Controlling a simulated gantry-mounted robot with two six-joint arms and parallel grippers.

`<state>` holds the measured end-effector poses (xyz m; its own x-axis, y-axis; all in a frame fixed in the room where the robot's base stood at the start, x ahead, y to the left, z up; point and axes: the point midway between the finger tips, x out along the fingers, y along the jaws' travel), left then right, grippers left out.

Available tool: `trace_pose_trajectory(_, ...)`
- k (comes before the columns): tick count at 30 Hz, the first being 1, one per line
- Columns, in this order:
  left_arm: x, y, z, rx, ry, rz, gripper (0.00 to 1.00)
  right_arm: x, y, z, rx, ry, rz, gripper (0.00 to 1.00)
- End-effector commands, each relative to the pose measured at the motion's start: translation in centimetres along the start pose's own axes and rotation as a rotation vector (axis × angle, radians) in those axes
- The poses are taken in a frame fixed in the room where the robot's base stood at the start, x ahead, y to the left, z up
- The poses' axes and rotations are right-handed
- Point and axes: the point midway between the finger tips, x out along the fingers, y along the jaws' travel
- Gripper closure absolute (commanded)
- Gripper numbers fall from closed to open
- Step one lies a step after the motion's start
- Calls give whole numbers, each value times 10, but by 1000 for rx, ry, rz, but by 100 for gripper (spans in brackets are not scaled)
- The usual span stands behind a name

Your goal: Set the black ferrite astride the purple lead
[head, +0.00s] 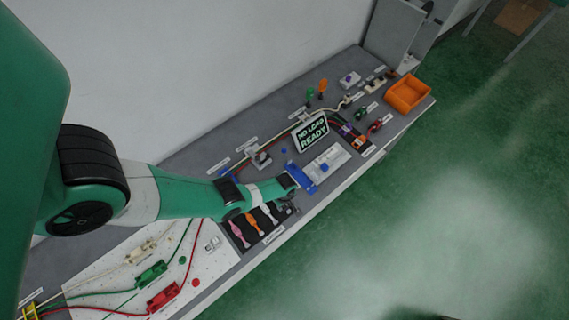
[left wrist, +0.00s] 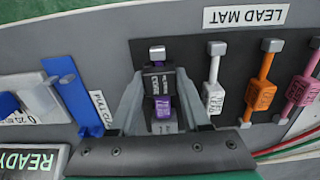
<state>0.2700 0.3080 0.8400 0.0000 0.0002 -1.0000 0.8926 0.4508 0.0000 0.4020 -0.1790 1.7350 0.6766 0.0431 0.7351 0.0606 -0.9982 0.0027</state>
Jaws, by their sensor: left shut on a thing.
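My left gripper (left wrist: 161,112) is shut on the black ferrite (left wrist: 158,81), a block with pale lettering on it. The purple lead (left wrist: 164,106) lies in line with the ferrite between the fingers, with its metal tip (left wrist: 157,53) showing beyond the block. The ferrite overlaps the lead in the left wrist view; I cannot tell whether it touches or sits around it. In the head view the left gripper (head: 287,208) is over the right end of the dark lead mat (head: 243,244), and the ferrite and purple lead are too small to make out. My right gripper is not in view.
White (left wrist: 214,92), orange (left wrist: 261,88) and pink (left wrist: 301,88) leads lie beside the purple one. A blue lever (left wrist: 73,96) and a lit READY display (left wrist: 28,162) are on the other side. An orange bin (head: 408,94) stands at the bench's far end.

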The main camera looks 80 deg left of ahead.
Motion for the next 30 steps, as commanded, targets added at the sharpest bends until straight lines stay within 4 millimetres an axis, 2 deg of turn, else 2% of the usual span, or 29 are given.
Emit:
trace_pose_trajectory(7,1,0,0,0,0,0,100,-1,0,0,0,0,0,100)
trace_pose_trajectory(8,1,0,0,0,0,0,48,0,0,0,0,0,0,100)
trace_pose_trajectory(13,1,0,0,0,0,0,18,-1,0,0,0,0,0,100)
trace_pose_trajectory(19,1,0,0,0,0,0,18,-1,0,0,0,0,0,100)
trace_pose_trajectory(22,1,0,0,0,0,0,2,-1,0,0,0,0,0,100)
trace_pose_trajectory(23,1,0,0,0,0,0,0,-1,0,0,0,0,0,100)
trace_pose_trajectory(30,0,0,0,0,0,0,0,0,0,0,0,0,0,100)
